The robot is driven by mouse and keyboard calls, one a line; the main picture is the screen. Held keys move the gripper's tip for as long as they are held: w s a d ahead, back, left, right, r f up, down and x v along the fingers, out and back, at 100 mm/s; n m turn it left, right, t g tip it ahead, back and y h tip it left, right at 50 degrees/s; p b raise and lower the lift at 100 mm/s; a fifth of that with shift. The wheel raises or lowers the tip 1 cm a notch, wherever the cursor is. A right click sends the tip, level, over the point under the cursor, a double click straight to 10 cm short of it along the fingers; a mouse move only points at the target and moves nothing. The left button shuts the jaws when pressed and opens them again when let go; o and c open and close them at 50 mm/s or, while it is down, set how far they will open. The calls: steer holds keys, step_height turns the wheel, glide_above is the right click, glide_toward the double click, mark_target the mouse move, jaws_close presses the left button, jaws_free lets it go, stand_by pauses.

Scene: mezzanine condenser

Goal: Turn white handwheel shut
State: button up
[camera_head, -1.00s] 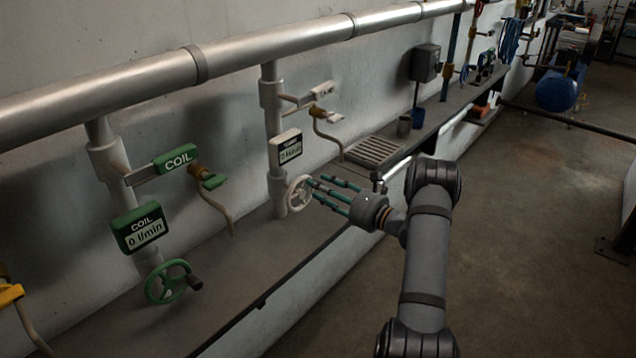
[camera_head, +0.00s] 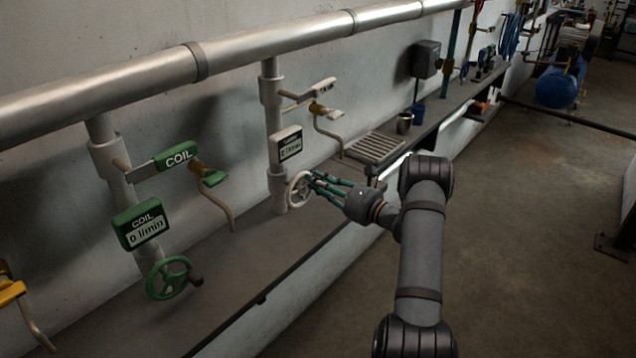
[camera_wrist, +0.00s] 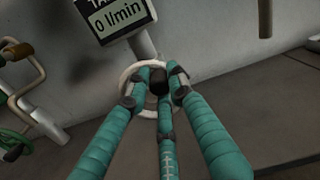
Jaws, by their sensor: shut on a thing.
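The white handwheel (camera_head: 299,189) stands at the foot of the middle pale riser pipe, and its rim also shows in the wrist view (camera_wrist: 123,80). A dark knob (camera_wrist: 159,82) projects from the wheel. My gripper (camera_head: 316,185), with three teal fingers, is at the wheel's right side. In the wrist view its fingertips are drawn in around the knob and shut on it, hiding part of the wheel. The white-framed display (camera_wrist: 113,17) above the wheel reads 0 l/min in the wrist view; its top label is cut off.
A green handwheel (camera_head: 169,279) and a green COIL display (camera_head: 140,225) are on the left riser. A white-tagged lever valve (camera_head: 322,110) is above the white wheel.

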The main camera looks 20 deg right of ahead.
jaws_close()
steer(key=shift+d+f, duration=0.1)
steer(key=shift+f, duration=0.05)
